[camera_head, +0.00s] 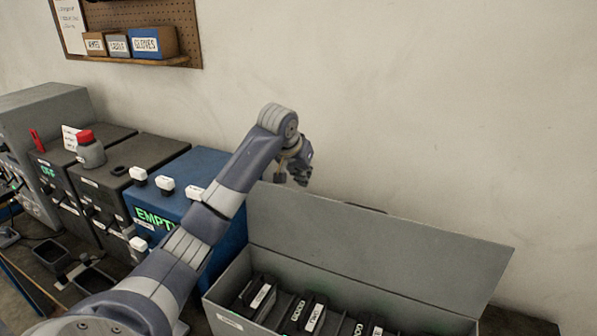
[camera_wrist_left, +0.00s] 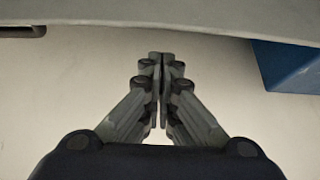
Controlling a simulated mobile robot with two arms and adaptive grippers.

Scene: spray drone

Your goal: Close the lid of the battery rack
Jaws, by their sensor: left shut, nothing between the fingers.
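The battery rack (camera_head: 232,318) is a grey open box at the bottom right of the head view, with several black batteries (camera_head: 312,316) in its slots. Its long grey lid (camera_head: 380,250) stands raised, tilted back toward the wall. My left arm reaches over the blue box, and my left gripper (camera_head: 299,178) hangs near the lid's upper left edge, close to the wall. In the left wrist view the fingers (camera_wrist_left: 160,60) are shut and empty. A grey surface (camera_wrist_left: 170,15), probably the lid, crosses just ahead of the fingertips; I cannot tell whether they touch it. My right gripper is not seen.
A blue box (camera_head: 215,165) marked EMPTY stands left of the rack and also shows in the left wrist view (camera_wrist_left: 290,68). Dark units (camera_head: 150,152) and a red-capped bottle (camera_head: 90,150) are farther left. The pale wall (camera_head: 430,110) stands close behind.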

